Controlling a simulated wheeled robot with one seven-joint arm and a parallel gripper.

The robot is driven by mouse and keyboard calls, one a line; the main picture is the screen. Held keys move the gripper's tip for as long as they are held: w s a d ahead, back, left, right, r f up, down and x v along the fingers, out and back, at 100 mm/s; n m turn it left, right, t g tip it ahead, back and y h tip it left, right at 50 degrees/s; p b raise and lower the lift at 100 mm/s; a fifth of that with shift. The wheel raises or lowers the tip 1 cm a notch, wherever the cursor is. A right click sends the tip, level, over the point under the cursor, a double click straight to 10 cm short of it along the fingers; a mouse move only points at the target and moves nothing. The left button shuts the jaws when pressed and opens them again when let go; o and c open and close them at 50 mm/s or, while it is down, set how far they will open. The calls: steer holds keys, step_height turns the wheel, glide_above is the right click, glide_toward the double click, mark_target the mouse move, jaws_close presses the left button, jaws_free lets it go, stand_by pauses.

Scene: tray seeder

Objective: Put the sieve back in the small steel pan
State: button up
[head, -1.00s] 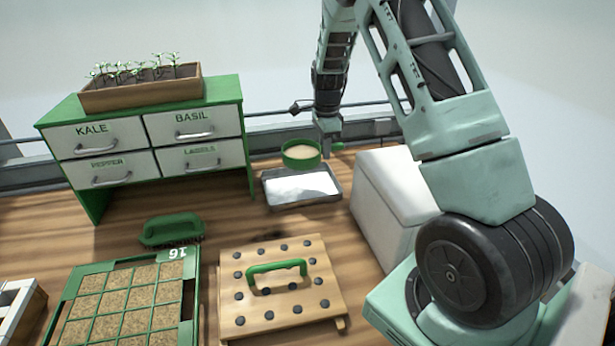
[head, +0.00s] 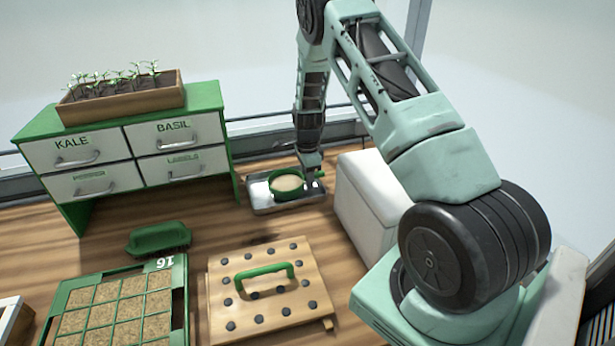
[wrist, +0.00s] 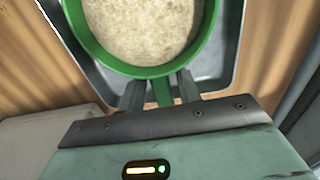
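The sieve (head: 287,185) is a green round frame with a beige mesh or fill and a short green handle. In the head view it sits low within the small steel pan (head: 258,205), roughly level; whether it touches the pan floor is hard to tell. My gripper (head: 313,184) is at the handle on the right side. In the wrist view my gripper (wrist: 162,90) has one finger on each side of the sieve's handle (wrist: 162,92), with narrow gaps, so it looks open around it. The pan's rim (wrist: 232,70) shows around the sieve (wrist: 145,72).
A white box (head: 370,205) stands right of the pan. The green drawer unit (head: 222,130) is at the left. In front are a wooden dibber board (head: 225,325) with a green handle, a green scrubber-like block (head: 160,238) and a seed tray (head: 180,300).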

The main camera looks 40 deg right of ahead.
steer(key=shift+r, duration=0.15)
step_height(320, 180, up, 12)
steer(key=f+b, duration=0.1)
steer(key=b, duration=0.1)
steer(key=s+a+r+n, duration=0.2)
steer(key=a+n, duration=0.2)
steer(key=a, duration=0.5)
steer(key=s+a+r+n+y, duration=0.1)
steer(key=s+a+r+n, duration=0.2)
steer(key=a, duration=0.6)
steer(key=s+a+r+n, duration=0.1)
steer(key=a+r+n, duration=0.1)
steer(key=a+n, duration=0.5)
steer(key=s+a+r+n, duration=0.3)
steer(key=s+a+n, duration=0.4)
steer(key=s+a, duration=0.45)
steer(key=s+a+n, duration=0.3)
steer(key=s+n, duration=0.7)
steer(key=s, duration=0.3)
steer(key=shift+s+a+f, duration=0.25)
steer(key=shift+s+a, duration=0.1)
steer(key=shift+s, duration=0.05)
